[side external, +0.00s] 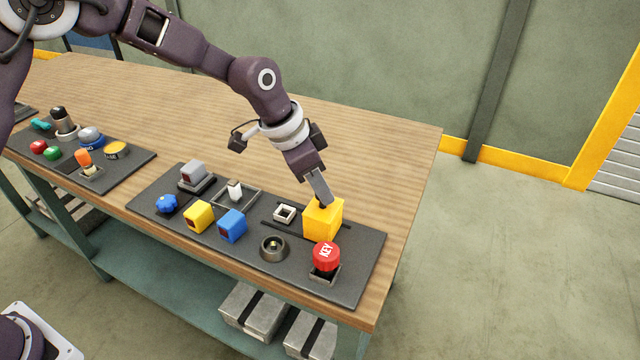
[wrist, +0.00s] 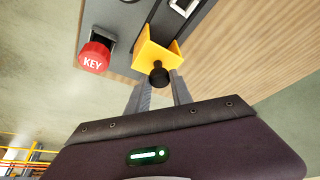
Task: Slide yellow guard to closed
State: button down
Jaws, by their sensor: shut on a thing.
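The yellow guard (side external: 322,221) is a box-like cover on a dark rail, at the right part of the dark panel in the side external view. A small square white-framed fixture (side external: 284,213) lies uncovered to its left on the same rail. In the wrist view the guard (wrist: 158,52) shows a dark round knob (wrist: 159,76) on its near side. My gripper (side external: 325,203) reaches down to the guard's top from behind. In the wrist view my gripper's fingers (wrist: 160,88) are shut on the knob, one on each side.
A red KEY button (side external: 326,256) stands close in front of the guard, with a round dark socket (side external: 273,248) to its left. Blue and yellow blocks, a white lever (side external: 235,190) and a grey switch (side external: 194,175) sit farther left. Bare wooden table (side external: 400,150) lies behind and right.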

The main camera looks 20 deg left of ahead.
jog(key=a, duration=0.9)
jog(key=shift+a, duration=0.3)
jog(key=c, duration=1.2)
grip_release()
jog(key=shift+a, duration=0.1)
jog(key=shift+o, duration=0.3)
jog(key=v, duration=0.7)
